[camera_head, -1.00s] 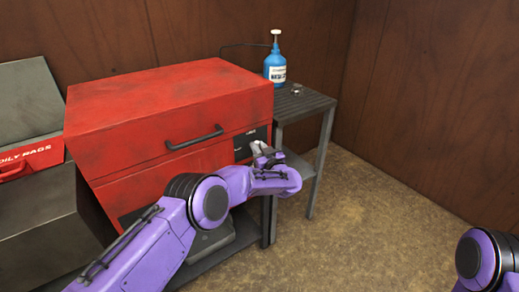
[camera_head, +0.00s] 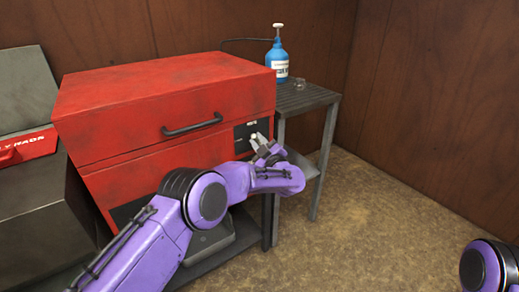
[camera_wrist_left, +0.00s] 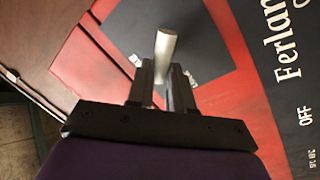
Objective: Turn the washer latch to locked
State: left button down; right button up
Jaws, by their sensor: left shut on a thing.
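The red washer (camera_head: 140,125) stands with its lid down, a black handle (camera_head: 191,125) across its front. A small dark panel (camera_head: 244,130) sits at the right end of that front. The latch is a pale metal lever (camera_head: 252,138) on this panel; in the left wrist view it is a silver cylinder (camera_wrist_left: 166,45) rising between my fingers. My left gripper (camera_head: 263,147) is at the panel, shut on the latch; its black fingers also show in the wrist view (camera_wrist_left: 162,82). The latch's base and exact angle are partly hidden. My right gripper is outside both views.
A dark side table (camera_head: 306,98) right of the washer holds a blue pump bottle (camera_head: 279,62) and a small clear dish (camera_head: 299,84).

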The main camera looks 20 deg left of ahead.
pick_arm(q)
jog(key=shift+f+n+g+y+b, duration=0.25)
jog(key=shift+n+y+b, duration=0.2)
jog(key=shift+n+b, duration=1.35)
jog(key=shift+f+n+g+y+b, duration=0.2)
jog(key=shift+n+g+y+b, duration=0.25)
jog(key=shift+n+b, duration=1.3)
jog(key=shift+f+n+g+y+b, duration=0.2)
jog(key=shift+n+y+b, duration=0.3)
jog(key=shift+n+b, duration=1.3)
jog(key=shift+n+p, duration=0.45)
jog(key=shift+n, duration=0.1)
jog(key=c, duration=1)
grip_release()
jog(key=p+v, duration=0.1)
jog(key=v, duration=0.9)
jog(key=shift+s+d+f, duration=0.1)
jog(key=shift+s+d, duration=0.05)
jog(key=shift+s, duration=0.05)
